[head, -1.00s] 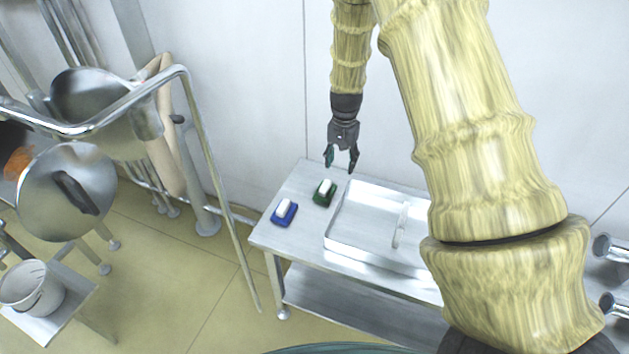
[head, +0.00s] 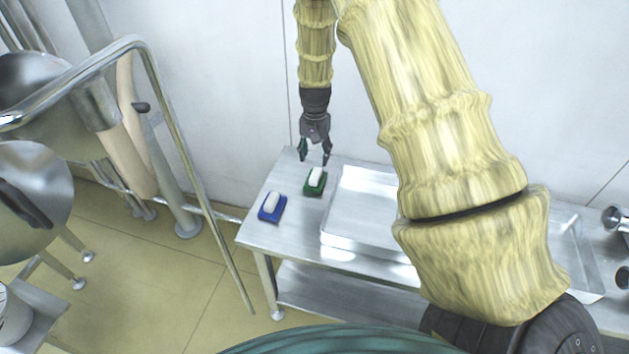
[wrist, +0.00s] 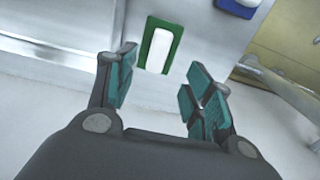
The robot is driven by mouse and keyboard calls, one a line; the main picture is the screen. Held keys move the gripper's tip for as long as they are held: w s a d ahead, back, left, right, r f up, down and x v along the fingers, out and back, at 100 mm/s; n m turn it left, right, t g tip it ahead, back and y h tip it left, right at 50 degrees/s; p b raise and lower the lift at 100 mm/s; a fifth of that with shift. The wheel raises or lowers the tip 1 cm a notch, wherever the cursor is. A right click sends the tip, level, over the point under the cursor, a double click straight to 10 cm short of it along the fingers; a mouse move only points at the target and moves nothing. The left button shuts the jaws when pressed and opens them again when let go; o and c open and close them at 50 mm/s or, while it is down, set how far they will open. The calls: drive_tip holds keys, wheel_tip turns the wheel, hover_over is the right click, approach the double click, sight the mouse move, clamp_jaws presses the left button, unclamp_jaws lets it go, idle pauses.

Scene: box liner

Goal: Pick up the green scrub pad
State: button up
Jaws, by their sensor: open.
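The green scrub pad (head: 315,186) lies on the metal table, with a white block-like handle on top. It also shows in the wrist view (wrist: 146,54), beyond and between the fingertips. My gripper (head: 315,158) is open and empty, pointing down above and just behind the pad in the head view. In the wrist view my gripper (wrist: 165,75) has its two teal-padded fingers spread, with the pad apart from them.
A blue pad with a white handle (head: 271,207) lies to the left of the green one, near the table's left edge. A shallow metal tray (head: 345,240) stands close on the right. A bent metal rail (head: 190,155) rises left of the table (head: 263,238).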

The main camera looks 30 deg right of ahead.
sight(316, 174)
wheel_tip(316, 174, down, 3)
drive_tip(key=shift+d+f+p, duration=0.1)
drive_tip(key=shift+f+p, duration=0.05)
drive_tip(key=shift+p, duration=0.15)
drive_tip(key=shift+s+f+p, duration=0.15)
drive_tip(key=shift+f+p, duration=0.8)
drive_tip(key=shift+f, duration=2)
drive_tip(key=c, duration=1.1)
